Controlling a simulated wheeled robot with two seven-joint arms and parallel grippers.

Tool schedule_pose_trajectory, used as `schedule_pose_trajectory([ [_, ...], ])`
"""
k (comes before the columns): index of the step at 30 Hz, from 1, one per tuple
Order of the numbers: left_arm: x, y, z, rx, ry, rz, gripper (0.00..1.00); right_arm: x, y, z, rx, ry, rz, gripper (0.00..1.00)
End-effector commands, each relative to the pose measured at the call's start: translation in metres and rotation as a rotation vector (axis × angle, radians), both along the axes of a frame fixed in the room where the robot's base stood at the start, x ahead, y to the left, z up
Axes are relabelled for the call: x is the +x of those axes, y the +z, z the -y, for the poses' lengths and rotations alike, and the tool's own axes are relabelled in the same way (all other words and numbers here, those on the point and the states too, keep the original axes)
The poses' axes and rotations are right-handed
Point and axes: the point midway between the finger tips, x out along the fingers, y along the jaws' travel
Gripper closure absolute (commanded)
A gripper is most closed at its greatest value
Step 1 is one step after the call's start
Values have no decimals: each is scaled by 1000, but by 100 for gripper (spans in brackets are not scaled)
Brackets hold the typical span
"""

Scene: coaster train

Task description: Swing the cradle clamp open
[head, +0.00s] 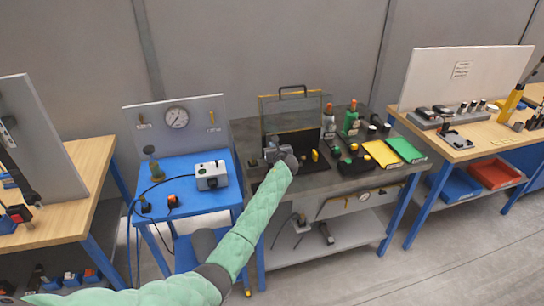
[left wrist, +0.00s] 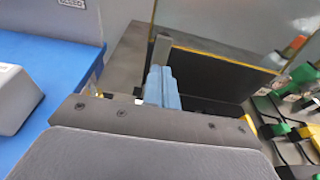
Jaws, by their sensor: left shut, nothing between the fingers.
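My left arm reaches up from the bottom of the head view to a dark fixture (head: 296,142) on the grey bench. My left gripper (head: 272,153) is at the fixture's left front edge and hides part of it. In the left wrist view, its blue fingers (left wrist: 162,86) are together with nothing between them. A grey upright post (left wrist: 161,50) stands just beyond the fingertips; I cannot tell whether they touch. I cannot make out the cradle clamp for certain; it may be partly hidden by the gripper. My right gripper is not in view.
A clear guard with a black handle (head: 292,90) stands up behind the fixture. A blue table (head: 185,190) with a white box (head: 211,176) stands to the left.

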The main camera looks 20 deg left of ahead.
Motion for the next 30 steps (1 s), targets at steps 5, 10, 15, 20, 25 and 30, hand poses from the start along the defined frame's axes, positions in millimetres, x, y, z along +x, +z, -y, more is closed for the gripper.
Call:
schedule_pose_trajectory([
  [5, -6, 4, 4, 0, 0, 0, 100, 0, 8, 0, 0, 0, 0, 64],
  [10, -12, 3, 8, 0, 0, 0, 100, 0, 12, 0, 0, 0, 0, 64],
  [15, -17, 5, 12, 0, 0, 0, 100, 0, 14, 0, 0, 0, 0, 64],
  [20, -22, 7, 15, 0, -1, 1, 100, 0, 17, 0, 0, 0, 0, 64],
  [25, -28, 7, 19, 0, 0, 0, 100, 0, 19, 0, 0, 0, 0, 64],
  [30, -33, 8, 23, -1, 0, 1, 100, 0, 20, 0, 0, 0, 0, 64],
])
